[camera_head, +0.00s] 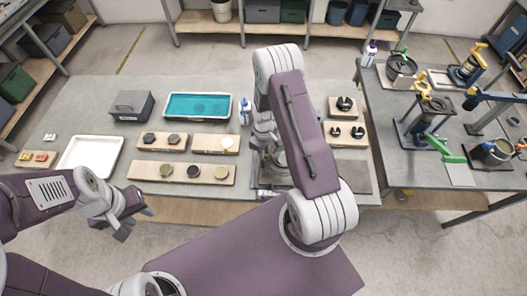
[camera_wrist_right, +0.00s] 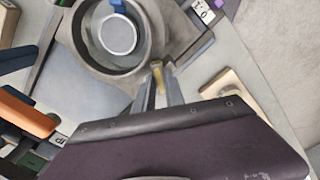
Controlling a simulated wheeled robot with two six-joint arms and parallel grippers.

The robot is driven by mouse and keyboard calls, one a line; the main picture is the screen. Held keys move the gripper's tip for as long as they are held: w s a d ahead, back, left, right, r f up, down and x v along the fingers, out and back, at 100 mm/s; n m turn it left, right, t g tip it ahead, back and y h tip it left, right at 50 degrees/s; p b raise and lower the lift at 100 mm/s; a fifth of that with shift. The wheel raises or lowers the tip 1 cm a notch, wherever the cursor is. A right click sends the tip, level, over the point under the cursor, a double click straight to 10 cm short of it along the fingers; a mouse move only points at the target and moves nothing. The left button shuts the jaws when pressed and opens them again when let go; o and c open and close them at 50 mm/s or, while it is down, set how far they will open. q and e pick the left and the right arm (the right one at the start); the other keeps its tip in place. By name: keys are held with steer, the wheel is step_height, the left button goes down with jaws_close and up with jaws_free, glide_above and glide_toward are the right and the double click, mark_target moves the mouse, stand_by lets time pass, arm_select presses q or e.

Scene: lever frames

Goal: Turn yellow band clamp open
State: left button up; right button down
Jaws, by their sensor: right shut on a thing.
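In the right wrist view, a grey round fixture (camera_wrist_right: 95,50) holds a pale grey disc (camera_wrist_right: 118,36), with a small blue part (camera_wrist_right: 118,5) at its top. My right gripper (camera_wrist_right: 157,78) is shut on a small yellow lever end at the ring's lower right edge; I take this for the yellow band clamp (camera_wrist_right: 157,66).
The near table (camera_head: 80,100) bears a white tray (camera_head: 90,157), a teal-filled tray (camera_head: 198,106), a grey box (camera_head: 131,105) and boards with round parts. A second table (camera_head: 385,110) at right carries several clamps with yellow, blue and green handles. An orange handle (camera_wrist_right: 27,114) shows in the wrist view.

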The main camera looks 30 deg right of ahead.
steer(key=shift+w+m, duration=0.1)
steer(key=shift+m, duration=0.2)
steer(key=m+b, duration=0.2)
steer(key=m, duration=0.2)
steer(key=shift+m, duration=0.4)
steer(key=m+b, duration=0.1)
steer(key=m, duration=0.5)
steer(key=shift+w+r+b, duration=0.1)
steer(key=shift+b, duration=0.25)
steer(key=c, duration=1.4)
jaws_free()
steer(key=shift+a, duration=0.1)
steer(key=shift+r, duration=0.1)
